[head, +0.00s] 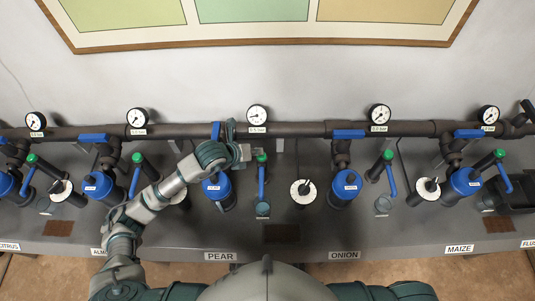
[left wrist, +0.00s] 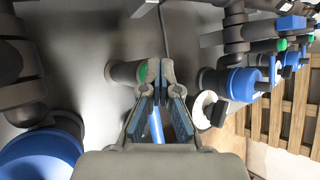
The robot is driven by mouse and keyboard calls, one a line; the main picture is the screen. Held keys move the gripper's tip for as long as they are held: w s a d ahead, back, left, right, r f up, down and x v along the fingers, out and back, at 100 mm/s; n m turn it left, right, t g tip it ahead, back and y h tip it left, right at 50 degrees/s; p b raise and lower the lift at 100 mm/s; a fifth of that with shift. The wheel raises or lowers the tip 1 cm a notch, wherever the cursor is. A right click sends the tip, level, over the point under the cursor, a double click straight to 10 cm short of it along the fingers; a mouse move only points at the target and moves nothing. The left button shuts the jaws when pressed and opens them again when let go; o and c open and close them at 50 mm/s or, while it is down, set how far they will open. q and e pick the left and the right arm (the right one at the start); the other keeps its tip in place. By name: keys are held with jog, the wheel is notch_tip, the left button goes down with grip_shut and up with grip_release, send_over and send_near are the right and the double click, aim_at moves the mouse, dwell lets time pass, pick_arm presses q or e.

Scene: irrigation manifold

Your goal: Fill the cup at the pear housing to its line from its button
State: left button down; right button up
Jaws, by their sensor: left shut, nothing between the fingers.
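The pear housing (head: 217,189) is a blue canister above the PEAR label (head: 221,256), partly behind my left arm. To its right is a dark post with a green cap (head: 261,157), which looks like its button, and a blue bar (head: 262,183) hanging down. Below the bar stands a small cup (head: 263,209); its line and level are too small to tell. My left gripper (head: 246,153) is shut and empty, just left of the green cap. In the left wrist view the closed fingertips (left wrist: 165,68) are close beside the green cap (left wrist: 143,72); contact cannot be told. My right gripper is out of view.
A dark pipe (head: 300,130) with gauges (head: 257,115) runs along the back. A white disc with a black knob (head: 302,191) stands right of the cup. The onion housing (head: 345,187) is farther right. A dark grate (head: 281,233) lies near the front edge.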

aim_at(260, 156)
pick_arm(q)
jog(key=shift+s+d+r+p, duration=0.15)
jog(key=shift+r+p, duration=0.35)
jog(key=shift+r, duration=0.3)
jog(key=shift+d, duration=0.5)
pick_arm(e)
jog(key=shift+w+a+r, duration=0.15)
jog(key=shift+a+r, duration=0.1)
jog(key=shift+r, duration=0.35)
pick_arm(q)
jog(key=shift+a+r+p, duration=0.3)
jog(key=shift+r+p, duration=0.05)
jog(key=shift+r, duration=0.1)
jog(key=r, duration=0.1)
jog(key=r+p, duration=0.2)
jog(key=shift+a+r, duration=0.2)
jog(key=shift+a, duration=0.1)
jog(key=shift+d+r+p, duration=0.3)
jog(key=shift+p, duration=0.05)
jog(key=shift+d, duration=0.15)
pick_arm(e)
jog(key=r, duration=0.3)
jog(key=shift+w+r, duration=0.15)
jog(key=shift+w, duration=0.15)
